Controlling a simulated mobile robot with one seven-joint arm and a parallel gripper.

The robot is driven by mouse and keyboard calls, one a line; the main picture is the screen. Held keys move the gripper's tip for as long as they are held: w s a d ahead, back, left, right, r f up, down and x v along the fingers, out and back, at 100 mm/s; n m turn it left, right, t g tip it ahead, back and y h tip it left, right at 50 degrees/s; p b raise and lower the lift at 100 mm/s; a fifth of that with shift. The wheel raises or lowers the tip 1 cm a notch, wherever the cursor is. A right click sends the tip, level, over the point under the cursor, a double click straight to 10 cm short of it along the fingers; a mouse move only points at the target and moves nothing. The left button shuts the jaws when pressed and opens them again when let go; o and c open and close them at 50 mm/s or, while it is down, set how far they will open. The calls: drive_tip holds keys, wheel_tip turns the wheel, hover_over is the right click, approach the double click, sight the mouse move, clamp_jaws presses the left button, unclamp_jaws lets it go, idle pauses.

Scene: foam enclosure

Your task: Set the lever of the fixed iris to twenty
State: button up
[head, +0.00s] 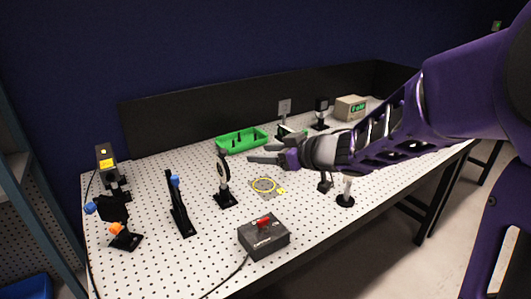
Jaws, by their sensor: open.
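A dark panel (190,118) closes the back.

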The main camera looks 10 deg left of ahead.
drive_tip(key=shift+c, duration=0.2)
drive_tip(key=shift+w, duration=0.2)
drive_tip(key=shift+c, duration=1.2)
drive_tip(key=w+d+m+t+h, duration=0.1)
drive_tip(key=w, duration=0.1)
drive_tip(key=w+d+r+m+t+h+b, duration=0.1)
drive_tip(key=w, duration=0.2)
drive_tip(key=w+d+r+m+t+h+b, duration=0.1)
drive_tip(key=w+d, duration=0.1)
drive_tip(key=shift+w+m+t, duration=0.2)
drive_tip(key=shift+m+t, duration=0.1)
drive_tip(key=shift+t, duration=0.1)
clamp_jaws()
drive_tip(key=m+g+h+b, duration=0.2)
drive_tip(key=m+g+b, duration=0.4)
drive_tip(key=m+b, duration=0.2)
approach(223, 154)
drive_tip(key=w+a+f, duration=0.1)
drive_tip(key=w+f, duration=0.3)
drive_tip(key=f, duration=0.2)
drive_tip(key=shift+w, duration=0.2)
